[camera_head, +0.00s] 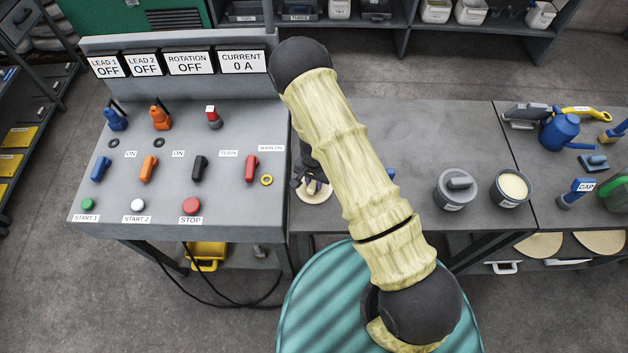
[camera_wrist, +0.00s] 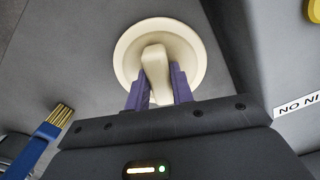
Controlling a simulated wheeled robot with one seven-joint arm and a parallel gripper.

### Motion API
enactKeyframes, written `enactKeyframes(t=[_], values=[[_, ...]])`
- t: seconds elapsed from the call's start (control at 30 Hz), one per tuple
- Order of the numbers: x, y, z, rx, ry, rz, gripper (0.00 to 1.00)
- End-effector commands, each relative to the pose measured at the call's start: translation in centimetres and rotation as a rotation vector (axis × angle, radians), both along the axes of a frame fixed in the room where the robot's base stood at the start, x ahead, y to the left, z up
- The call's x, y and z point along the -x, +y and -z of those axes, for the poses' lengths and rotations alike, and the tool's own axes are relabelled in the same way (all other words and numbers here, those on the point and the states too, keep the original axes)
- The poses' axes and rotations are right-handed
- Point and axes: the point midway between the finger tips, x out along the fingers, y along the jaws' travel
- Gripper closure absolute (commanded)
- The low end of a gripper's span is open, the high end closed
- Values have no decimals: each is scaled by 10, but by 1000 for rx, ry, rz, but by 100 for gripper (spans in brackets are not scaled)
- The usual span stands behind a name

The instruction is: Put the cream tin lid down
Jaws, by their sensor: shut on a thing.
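The cream tin lid (camera_wrist: 190,38) is a round, shallow disc with a raised block handle. In the wrist view my gripper (camera_wrist: 160,85) has its two purple fingers shut on that handle, one on each side. In the head view the lid (camera_head: 314,192) shows partly behind my arm, by the right edge of the control desk and over the left end of the grey table (camera_head: 430,130). My gripper is mostly hidden there. I cannot tell whether the lid touches the table.
A grey tin with a lid (camera_head: 456,189) and an open tin of cream stuff (camera_head: 512,188) stand on the table. A blue-handled brush (camera_wrist: 45,140) lies left of my gripper in the wrist view. The control desk (camera_head: 130,215) stands at left. Bare table lies right of my arm.

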Motion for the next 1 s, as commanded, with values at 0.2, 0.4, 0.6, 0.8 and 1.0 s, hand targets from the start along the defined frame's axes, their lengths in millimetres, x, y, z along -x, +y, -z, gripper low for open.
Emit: enactKeyframes(t=[0.2, 0.4, 0.6, 0.8, 1.0], values=[[0, 0, 3, 0, 0, 0, 61], [0, 0, 2, 0, 0, 0, 55], [0, 0, 0, 0, 0, 0, 55], [-1, 1, -18, -1, -4, -4, 55], [-1, 1, -52, 0, -4, -2, 55]])
